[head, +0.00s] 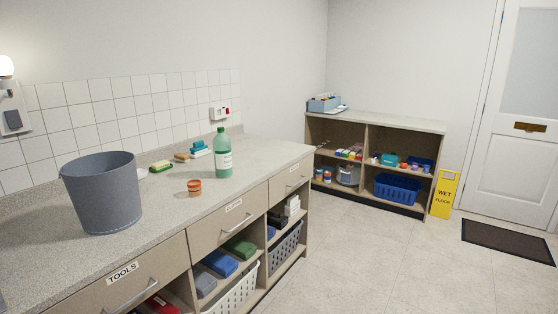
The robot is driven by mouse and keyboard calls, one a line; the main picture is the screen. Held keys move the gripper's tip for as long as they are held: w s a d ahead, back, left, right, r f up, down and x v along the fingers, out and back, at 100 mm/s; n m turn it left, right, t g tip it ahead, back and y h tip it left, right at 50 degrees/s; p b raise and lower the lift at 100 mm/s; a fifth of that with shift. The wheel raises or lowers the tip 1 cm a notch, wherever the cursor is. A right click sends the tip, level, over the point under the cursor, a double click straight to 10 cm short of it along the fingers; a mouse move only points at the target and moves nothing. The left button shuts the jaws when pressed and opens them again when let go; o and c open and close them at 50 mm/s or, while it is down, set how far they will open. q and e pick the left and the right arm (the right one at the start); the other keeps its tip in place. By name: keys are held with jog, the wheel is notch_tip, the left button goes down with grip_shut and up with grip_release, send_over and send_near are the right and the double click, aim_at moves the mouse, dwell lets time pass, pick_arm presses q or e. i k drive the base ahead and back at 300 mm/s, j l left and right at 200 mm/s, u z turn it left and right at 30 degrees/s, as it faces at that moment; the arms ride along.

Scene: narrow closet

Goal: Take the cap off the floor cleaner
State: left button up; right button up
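A green bottle (224,158) with a pale label stands upright on the speckled counter; it looks like the floor cleaner. Neither of my grippers shows in the head view.
A grey bucket (102,195) stands on the counter (160,220) at the left, and a small orange-brown tub (194,187) is left of the bottle. Sponges (160,166) lie near the tiled wall. A low shelf unit (365,160) and a yellow wet-floor sign (445,194) stand beyond open floor.

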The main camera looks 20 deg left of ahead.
aim_at(221, 143)
jog(key=i+l+u, duration=0.1)
jog(key=i+u, duration=0.35)
jog(key=i+l+u, duration=0.35)
jog(key=i+u, duration=0.15)
jog(key=i+l+u, duration=0.3)
jog(key=u, duration=0.15)
jog(key=i+l+u, duration=0.25)
jog(key=l+u, duration=0.25)
jog(key=j, duration=0.1)
